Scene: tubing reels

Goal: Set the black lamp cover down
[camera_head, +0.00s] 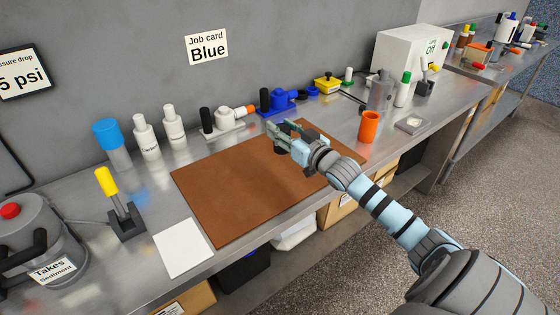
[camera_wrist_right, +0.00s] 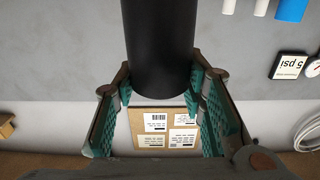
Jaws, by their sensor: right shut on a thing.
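My right gripper (camera_head: 281,131) is over the far part of the brown mat (camera_head: 225,200) in the head view. In the right wrist view its two teal-padded fingers close on the black lamp cover (camera_wrist_right: 161,45), a plain dark cylinder that runs out of the top of the picture. In the head view I cannot make out the held cover clearly at the fingertips. Whether it touches the mat cannot be told. My left gripper is not in view.
Behind the mat stand a white fitting (camera_head: 228,122) and a blue fitting (camera_head: 285,100), each with a black cylinder beside it. An orange cup (camera_head: 369,127) stands to the right. A white sheet (camera_head: 183,248) lies in front left. Most of the mat is clear.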

